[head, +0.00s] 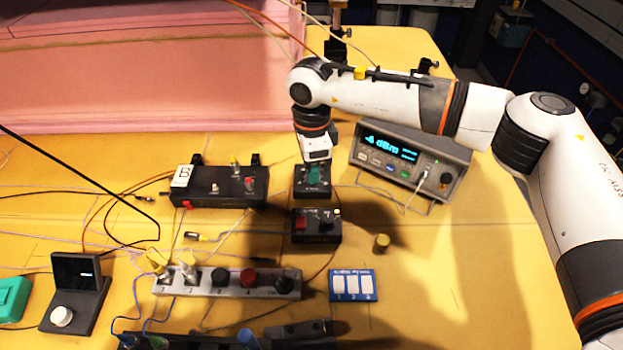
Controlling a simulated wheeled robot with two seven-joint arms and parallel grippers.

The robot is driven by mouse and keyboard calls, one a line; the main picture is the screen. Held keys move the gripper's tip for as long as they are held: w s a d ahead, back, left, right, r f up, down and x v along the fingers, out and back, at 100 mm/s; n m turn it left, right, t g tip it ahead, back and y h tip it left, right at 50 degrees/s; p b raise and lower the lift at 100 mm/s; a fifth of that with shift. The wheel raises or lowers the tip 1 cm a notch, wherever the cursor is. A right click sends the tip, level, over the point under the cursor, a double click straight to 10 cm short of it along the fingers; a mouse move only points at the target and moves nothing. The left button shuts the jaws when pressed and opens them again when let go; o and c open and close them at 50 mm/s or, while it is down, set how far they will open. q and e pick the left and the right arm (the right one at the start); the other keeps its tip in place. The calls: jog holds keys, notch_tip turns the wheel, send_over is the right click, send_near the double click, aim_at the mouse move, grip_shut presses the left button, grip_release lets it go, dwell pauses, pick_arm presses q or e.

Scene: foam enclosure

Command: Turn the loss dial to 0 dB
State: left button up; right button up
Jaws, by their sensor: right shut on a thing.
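My right gripper (314,171) points down over a small black box (312,194) in the middle of the table. It is shut on a teal part at the top of this box, which looks like a dial. The gripper hides most of the dial, and I cannot read any scale or dB marks on it. A grey bench meter (452,178) stands tilted just right of the gripper, its lit blue display (390,146) reading about -6 dBm. My left gripper is not in view.
A black box marked B (222,190) lies left of the gripper. A smaller black box with a red button (316,226) sits just in front. A grey connector strip (226,282), blue-white card (353,286) and brass cylinder (381,242) lie nearer.

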jog(key=n+b, duration=0.3)
jog(key=shift+f, duration=0.15)
jog(key=shift+n+b, duration=0.85)
jog(key=shift+n, duration=0.55)
jog(key=shift+r, duration=0.25)
jog(key=o, duration=1)
notch_tip(320, 180, up, 12)
jog(key=b, duration=0.1)
